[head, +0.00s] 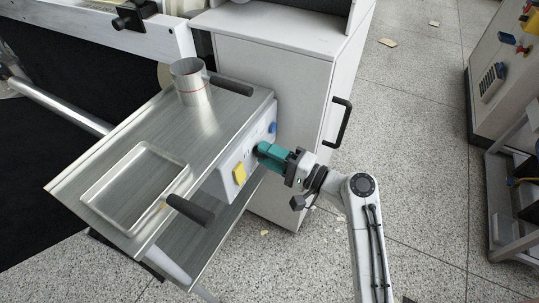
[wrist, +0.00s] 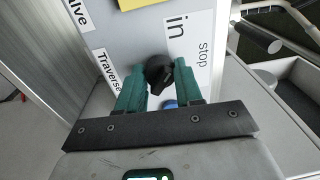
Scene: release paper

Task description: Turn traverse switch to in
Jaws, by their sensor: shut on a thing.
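The traverse switch is a small black knob (wrist: 157,70) on the side panel (wrist: 128,40) of a cart, and it shows in the wrist view between my fingertips. My gripper (wrist: 160,78) is shut on it, with one teal finger on each side. Labels reading "Traverse" (wrist: 107,70), "in" (wrist: 176,28) and "stop" (wrist: 202,52) are around the knob. Which label the knob points to is hard to tell. In the head view my gripper (head: 261,150) meets the cart's side panel (head: 228,165), and its fingers hide the knob.
A yellow part (head: 239,174) and a blue knob (head: 273,127) sit on the same panel, on either side of my gripper. The cart top (head: 125,155) carries a metal cup (head: 190,82) and a tray (head: 92,199). A white cabinet (head: 290,90) stands behind. Speckled floor on the right is mostly free.

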